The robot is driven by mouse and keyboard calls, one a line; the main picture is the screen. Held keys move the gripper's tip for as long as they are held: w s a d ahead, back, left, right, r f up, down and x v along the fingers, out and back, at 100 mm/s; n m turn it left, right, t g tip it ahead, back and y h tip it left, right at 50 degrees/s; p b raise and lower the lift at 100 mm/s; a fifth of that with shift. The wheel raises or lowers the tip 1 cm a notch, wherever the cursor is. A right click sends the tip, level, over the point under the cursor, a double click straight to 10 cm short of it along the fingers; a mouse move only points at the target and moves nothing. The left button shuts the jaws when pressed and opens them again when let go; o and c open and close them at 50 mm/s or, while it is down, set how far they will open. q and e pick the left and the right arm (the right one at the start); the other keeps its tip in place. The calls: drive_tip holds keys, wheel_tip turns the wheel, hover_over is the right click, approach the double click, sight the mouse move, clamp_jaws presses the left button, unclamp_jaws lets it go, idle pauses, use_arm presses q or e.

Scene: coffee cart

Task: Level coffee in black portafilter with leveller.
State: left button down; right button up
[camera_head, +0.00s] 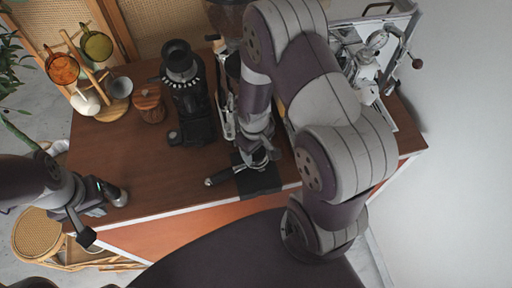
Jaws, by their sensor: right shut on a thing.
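The black portafilter (215,180) lies near the cart's front edge, its handle pointing left. Its basket end is hidden beneath my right gripper (258,163), so the coffee in it cannot be seen. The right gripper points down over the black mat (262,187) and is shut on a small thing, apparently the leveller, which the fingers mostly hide. I cannot tell whether it touches the portafilter. My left gripper (103,215) is open and empty at the cart's front left corner.
A black grinder (190,95) stands at the back middle, beside a wooden canister (149,106). A wooden rack (118,105) with several cups stands at the back left. A silver espresso machine (392,22) stands at the right. The front left tabletop is clear.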

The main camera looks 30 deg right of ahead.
drive_tip(key=shift+f+b, duration=0.35)
drive_tip(key=shift+f, duration=0.1)
idle(0.8)
drive_tip(key=shift+s+f, duration=0.1)
drive_tip(key=shift+f, duration=0.05)
idle(1.0)
